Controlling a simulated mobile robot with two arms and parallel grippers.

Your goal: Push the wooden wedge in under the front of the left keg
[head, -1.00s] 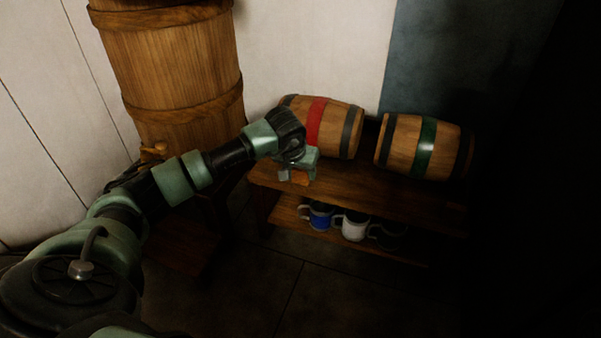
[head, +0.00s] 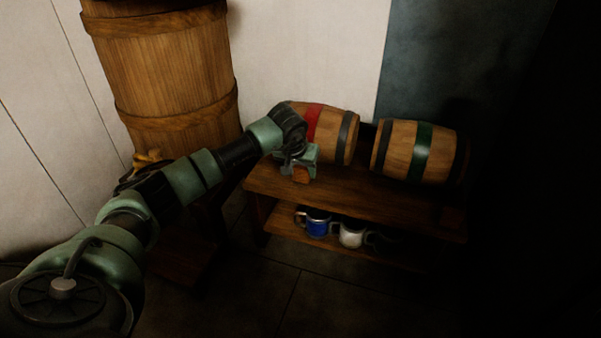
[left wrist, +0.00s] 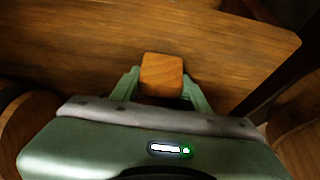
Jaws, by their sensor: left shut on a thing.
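The left keg (head: 337,138) lies on its side on the upper shelf, with a red band and dark hoops. My left gripper (head: 301,170) is in front of its left part and hides some of it. The gripper is shut on the wooden wedge (head: 301,175), a small orange-brown block. In the left wrist view the wedge (left wrist: 162,74) sits between the two green fingers, over bare wooden boards. I cannot tell whether the wedge touches the shelf or the keg. My right gripper is not in view.
A second keg (head: 419,151) with a green band lies to the right. The wooden shelf (head: 390,200) has bare room in front of the kegs. A blue mug (head: 317,223) and a pale mug (head: 351,235) stand below. A big barrel (head: 175,75) stands at left.

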